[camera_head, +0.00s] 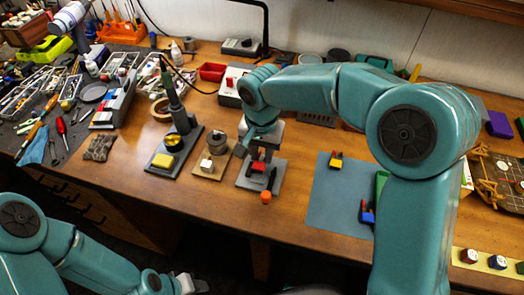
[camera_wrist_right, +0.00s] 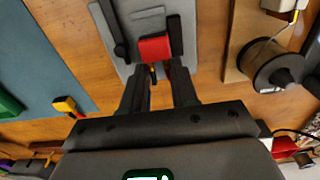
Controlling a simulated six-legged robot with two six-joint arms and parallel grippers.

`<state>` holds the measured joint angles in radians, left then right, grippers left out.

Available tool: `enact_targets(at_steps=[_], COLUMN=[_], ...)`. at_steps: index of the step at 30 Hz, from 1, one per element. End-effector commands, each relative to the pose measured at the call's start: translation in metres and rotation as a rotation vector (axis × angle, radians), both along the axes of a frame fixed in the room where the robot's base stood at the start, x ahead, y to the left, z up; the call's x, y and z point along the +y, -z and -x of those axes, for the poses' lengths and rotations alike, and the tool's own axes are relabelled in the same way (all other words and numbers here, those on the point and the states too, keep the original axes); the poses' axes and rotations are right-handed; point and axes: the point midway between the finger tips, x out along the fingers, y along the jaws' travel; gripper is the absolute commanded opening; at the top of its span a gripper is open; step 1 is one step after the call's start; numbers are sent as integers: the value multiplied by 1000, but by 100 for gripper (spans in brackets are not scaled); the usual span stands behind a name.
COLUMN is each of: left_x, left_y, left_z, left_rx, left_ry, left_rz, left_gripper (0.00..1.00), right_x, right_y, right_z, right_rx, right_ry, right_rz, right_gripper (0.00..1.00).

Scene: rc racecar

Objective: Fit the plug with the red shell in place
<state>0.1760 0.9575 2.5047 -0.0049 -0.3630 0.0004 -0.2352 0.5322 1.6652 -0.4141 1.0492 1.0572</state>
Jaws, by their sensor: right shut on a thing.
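The plug with the red shell (camera_wrist_right: 155,47) is at the tips of my right gripper (camera_wrist_right: 160,75) in the right wrist view. The fingers are shut on it, and a small yellow and dark part shows between them. The plug is over or in a grey fixture (camera_wrist_right: 205,15) with dark upright pieces; whether it is seated I cannot tell. In the head view the red shell (camera_head: 258,167) shows low at the fixture (camera_head: 247,181), below my right gripper (camera_head: 260,151). My left gripper (camera_head: 190,284) is at the bottom edge, away from the bench; its jaws are unclear.
A blue mat (camera_head: 325,205) to the right carries a yellow-and-red plug (camera_head: 336,160) and a blue one (camera_head: 367,213). An orange knob (camera_head: 265,197) stands before the fixture. A spool stand (camera_head: 213,166) and a soldering-iron stand (camera_head: 172,150) are close on the left.

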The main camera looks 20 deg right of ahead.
Motion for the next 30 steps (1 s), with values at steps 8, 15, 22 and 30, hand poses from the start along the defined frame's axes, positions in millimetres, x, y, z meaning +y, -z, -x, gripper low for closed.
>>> enact_targets(at_steps=[8, 15, 22, 30], left_x=[0, 0, 0, 0], left_y=[0, 2, 8, 6], left_z=[0, 0, 0, 0], left_rx=[0, 0, 0, 0], left_ry=[0, 0, 0, 0], left_rz=[0, 0, 0, 0], left_gripper=[43, 43, 43, 43], right_x=[0, 0, 0, 0], right_y=[0, 2, 9, 7], right_z=[0, 0, 0, 0], right_rx=[0, 0, 0, 0], right_ry=[0, 0, 0, 0], right_rz=[0, 0, 0, 0], right_gripper=[0, 0, 0, 58])
